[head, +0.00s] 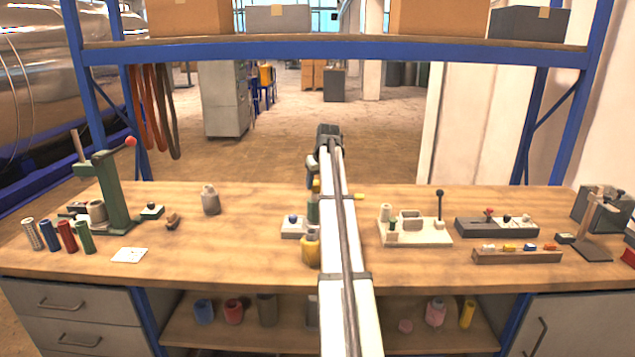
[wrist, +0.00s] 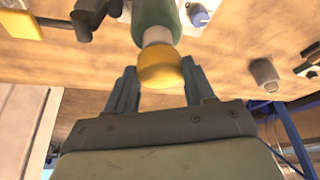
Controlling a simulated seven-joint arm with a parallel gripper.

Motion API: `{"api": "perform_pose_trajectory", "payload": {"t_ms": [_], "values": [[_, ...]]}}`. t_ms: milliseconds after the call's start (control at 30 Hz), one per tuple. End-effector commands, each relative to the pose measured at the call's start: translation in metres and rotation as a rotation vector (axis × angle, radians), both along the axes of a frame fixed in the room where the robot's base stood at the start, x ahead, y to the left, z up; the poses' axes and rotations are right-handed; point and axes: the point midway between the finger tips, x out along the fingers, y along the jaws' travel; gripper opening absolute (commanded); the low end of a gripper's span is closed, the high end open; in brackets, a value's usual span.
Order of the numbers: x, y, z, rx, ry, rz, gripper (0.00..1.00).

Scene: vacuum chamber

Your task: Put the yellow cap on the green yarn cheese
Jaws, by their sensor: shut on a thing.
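The yellow cap (wrist: 162,70) is between the fingers of my gripper (wrist: 162,88), which is shut on it. The green yarn cheese (wrist: 155,14) is straight beyond the cap in the wrist view, with a pale tube end (wrist: 157,37) between its green body and the cap. The cap lines up with this tube end; I cannot tell whether it is seated or only close. In the head view the green yarn cheese (head: 313,210) shows as a narrow strip left of my arm, with the cap (head: 316,186) above it. My arm hides the rest.
A yellow bottle (head: 310,248) and a small box with a blue knob (head: 293,226) stand close by. A grey bottle (head: 210,200) is to the left. A pale fixture with a black lever (head: 414,231) is to the right. The bench between the grey bottle and knob box is clear.

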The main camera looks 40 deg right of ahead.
Motion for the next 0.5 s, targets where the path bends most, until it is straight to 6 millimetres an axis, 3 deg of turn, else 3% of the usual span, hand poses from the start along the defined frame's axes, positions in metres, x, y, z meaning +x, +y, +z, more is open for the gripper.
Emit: {"api": "perform_pose_trajectory", "payload": {"t_ms": [500], "values": [[0.000, 0.000, -0.012, 0.000, 0.001, 0.000, 0.25]]}}
